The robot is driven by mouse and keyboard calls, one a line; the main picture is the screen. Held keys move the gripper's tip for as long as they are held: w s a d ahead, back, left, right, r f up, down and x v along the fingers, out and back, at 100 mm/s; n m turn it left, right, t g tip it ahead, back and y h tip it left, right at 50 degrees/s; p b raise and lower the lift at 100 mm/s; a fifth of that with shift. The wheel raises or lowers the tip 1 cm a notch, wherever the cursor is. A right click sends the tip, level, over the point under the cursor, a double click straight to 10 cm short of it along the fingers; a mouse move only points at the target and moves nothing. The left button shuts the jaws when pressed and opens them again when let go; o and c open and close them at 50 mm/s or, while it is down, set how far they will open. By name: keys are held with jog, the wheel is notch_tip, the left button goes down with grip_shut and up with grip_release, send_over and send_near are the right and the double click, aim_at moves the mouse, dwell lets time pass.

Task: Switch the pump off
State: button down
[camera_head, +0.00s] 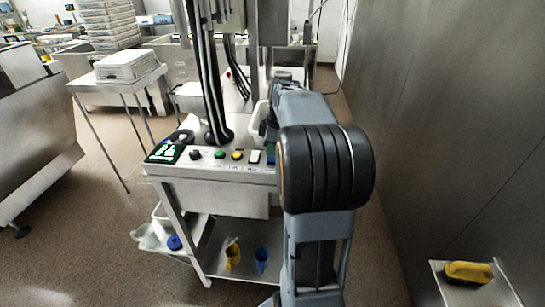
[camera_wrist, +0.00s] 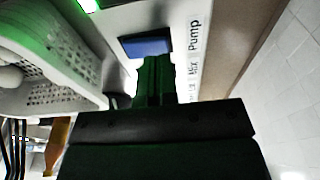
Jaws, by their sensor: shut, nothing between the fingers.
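The machine's control panel (camera_head: 205,170) carries a row of controls at the front. At its right end a blue switch (camera_head: 271,158) shows partly beside my arm. In the wrist view a blue rocker-like switch (camera_wrist: 146,46) lies just beyond my fingertips, next to the printed word "Pump" (camera_wrist: 194,40). My gripper (camera_wrist: 155,65) is shut and empty, pointing at the blue switch's lower edge. I cannot tell whether the fingertips touch it. The fingers hide part of the panel below the switch. In the head view my gripper is hidden behind my arm.
Left of the blue switch sit a white switch (camera_head: 254,156), a yellow button (camera_head: 238,155), a green button (camera_head: 219,155) and a black knob (camera_head: 195,155). A white perforated basket (camera_wrist: 62,75) is close on the left in the wrist view. A steel wall (camera_head: 440,120) stands on the right.

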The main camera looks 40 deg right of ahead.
aim_at(273, 159)
jog(key=shift+f+b, duration=0.55)
jog(key=shift+f, duration=0.3)
jog(key=shift+r, duration=0.15)
jog(key=shift+r+p, duration=2.95)
jog(key=shift+r, duration=0.45)
